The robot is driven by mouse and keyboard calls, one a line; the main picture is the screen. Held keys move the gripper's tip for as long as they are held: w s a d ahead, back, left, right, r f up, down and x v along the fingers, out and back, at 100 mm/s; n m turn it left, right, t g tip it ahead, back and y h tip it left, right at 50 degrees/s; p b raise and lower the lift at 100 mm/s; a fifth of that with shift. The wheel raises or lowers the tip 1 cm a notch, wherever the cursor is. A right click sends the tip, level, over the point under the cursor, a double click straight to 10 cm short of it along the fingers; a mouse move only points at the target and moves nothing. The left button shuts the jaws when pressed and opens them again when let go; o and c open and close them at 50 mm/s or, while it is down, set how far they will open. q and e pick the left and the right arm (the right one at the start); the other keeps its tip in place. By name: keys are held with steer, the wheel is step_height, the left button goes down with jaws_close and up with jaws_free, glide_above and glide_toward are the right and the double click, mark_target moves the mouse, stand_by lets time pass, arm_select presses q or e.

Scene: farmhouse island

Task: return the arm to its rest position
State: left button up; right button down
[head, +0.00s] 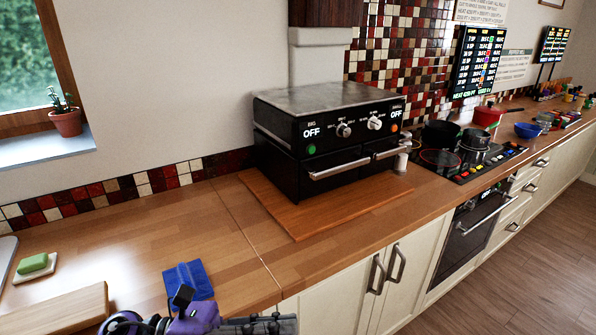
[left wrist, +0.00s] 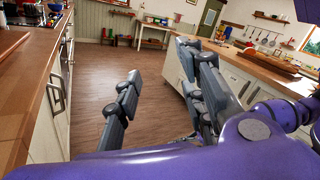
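My left gripper (head: 258,325) shows at the bottom edge of the head view, with its purple wrist in front of the counter edge. My right gripper is in neither view.
The wooden counter (head: 110,255) carries a blue item (head: 188,280), a wooden board (head: 60,308), a green sponge (head: 33,263) and a black oven (head: 328,140). White cabinets (head: 335,295) front it. The wrist view shows open floor (left wrist: 150,70) between counter and island (left wrist: 235,85).

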arm_select(q)
steer(key=w+a+f+n+t+y, duration=0.2)
steer(key=a+f+n+t+y, duration=0.5)
steer(key=n, duration=0.9)
steer(key=w+a+f+n+t+y, duration=0.2)
steer(key=a+f+n+t+y, duration=0.5)
steer(key=n, duration=1)
steer(key=s+a+f+n+g+y, duration=0.1)
steer(key=s+f+n+g+y, duration=0.1)
steer(key=s+f+n, duration=0.5)
steer(key=s+a+f+n+g+y+p, duration=0.1)
steer(key=s+f+n+g+y, duration=0.1)
steer(key=s+f+n+g, duration=0.2)
steer(key=s+f+n, duration=0.3)
steer(key=s+f, duration=0.5)
steer(key=f, duration=0.3)
steer(key=shift+s+a+n+g, duration=0.3)
steer(key=shift+s, duration=0.1)
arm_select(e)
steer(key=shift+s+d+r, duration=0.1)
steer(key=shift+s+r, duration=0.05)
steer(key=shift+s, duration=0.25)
arm_select(q)
steer(key=shift+f, duration=0.1)
